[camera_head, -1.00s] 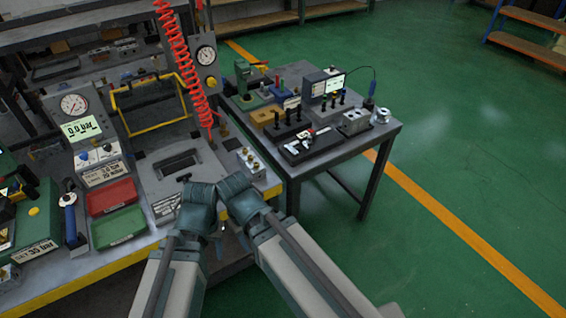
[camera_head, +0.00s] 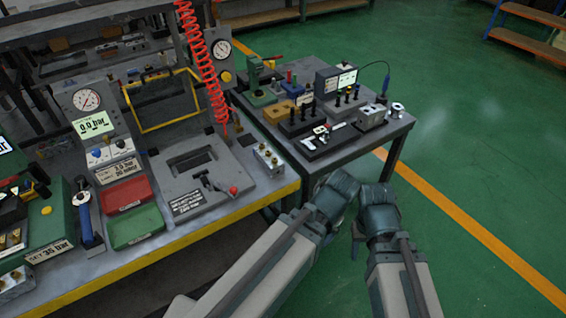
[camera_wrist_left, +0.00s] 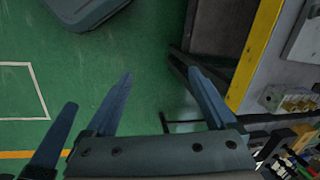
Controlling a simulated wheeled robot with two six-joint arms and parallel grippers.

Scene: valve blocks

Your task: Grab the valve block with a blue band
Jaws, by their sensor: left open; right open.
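A silver valve block (camera_head: 268,160) with brass fittings stands on the bench near its right front corner; it also shows at the right of the left wrist view (camera_wrist_left: 290,101). Another metal block (camera_head: 14,283) with brass fittings sits at the bench's lower left. A grey block (camera_head: 369,118) stands on the side table. I cannot make out a blue band on any of them. My left gripper (camera_wrist_left: 160,74) is open and empty over the floor beside the bench. My right gripper (camera_head: 378,207) is beside it, in front of the side table; its fingers are mostly hidden.
Red (camera_head: 126,194) and green (camera_head: 135,226) trays lie on the bench beside a grey fixture (camera_head: 188,160). A red coiled hose (camera_head: 205,75) hangs above. The side table (camera_head: 335,158) holds tools and a small display. Green floor at the right is clear.

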